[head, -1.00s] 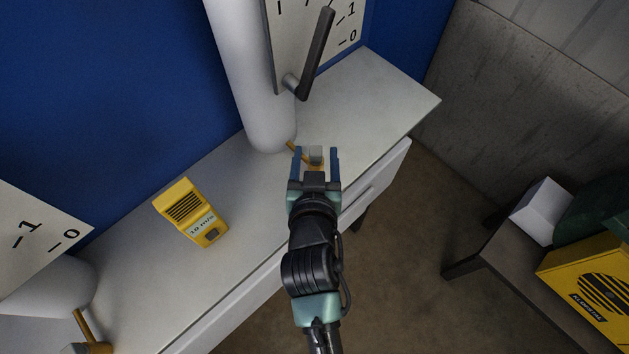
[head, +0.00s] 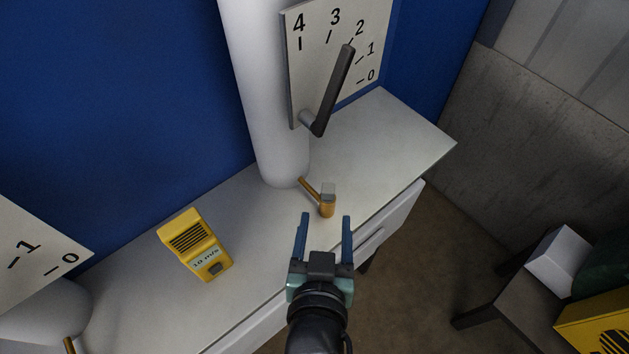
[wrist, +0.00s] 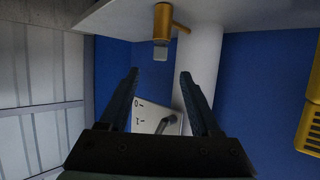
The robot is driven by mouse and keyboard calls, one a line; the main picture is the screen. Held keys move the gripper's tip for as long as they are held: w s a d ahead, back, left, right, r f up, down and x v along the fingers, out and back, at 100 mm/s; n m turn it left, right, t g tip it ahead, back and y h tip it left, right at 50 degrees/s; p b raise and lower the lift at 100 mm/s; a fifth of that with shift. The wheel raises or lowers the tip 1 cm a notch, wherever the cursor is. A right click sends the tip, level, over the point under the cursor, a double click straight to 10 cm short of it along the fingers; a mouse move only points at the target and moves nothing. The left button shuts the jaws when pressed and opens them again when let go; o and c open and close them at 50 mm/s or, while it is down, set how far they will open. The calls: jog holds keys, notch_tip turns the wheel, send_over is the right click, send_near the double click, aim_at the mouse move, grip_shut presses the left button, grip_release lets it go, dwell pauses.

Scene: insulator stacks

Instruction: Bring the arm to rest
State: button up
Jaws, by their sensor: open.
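My gripper (head: 325,222) is open and empty in the head view, over the front edge of the white bench top. Its two blue fingers point toward a brass fitting with a grey block (head: 327,201) at the foot of a white column, and a gap shows between them. In the wrist view my gripper (wrist: 158,75) is also open, with nothing between its fingers. The brass fitting shows there beyond the fingertips (wrist: 162,22).
The white column (head: 268,90) stands on the bench (head: 375,140) beside a numbered dial plate (head: 310,50) with a dark lever (head: 335,90). A yellow device (head: 195,245) lies to the left. A dark table (head: 505,305) with a white box (head: 563,260) stands right.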

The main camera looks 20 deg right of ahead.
jog(key=w+a+r+n+t+y, duration=0.15)
jog(key=w+r+t, duration=0.3)
jog(key=r, duration=0.95)
jog(key=w+a+r+n+t, duration=0.1)
jog(key=w+a+r+t, duration=0.35)
jog(key=r, duration=0.85)
jog(key=s+a+r+n+t+y, duration=0.1)
jog(key=s+a+r+t+y, duration=0.1)
jog(key=r, duration=1)
jog(key=s+a+r+n+t+y, duration=0.1)
jog(key=s+r+t, duration=0.3)
jog(key=r, duration=0.8)
jog(key=shift+a+r+y, duration=0.25)
jog(key=shift+a+y, duration=0.4)
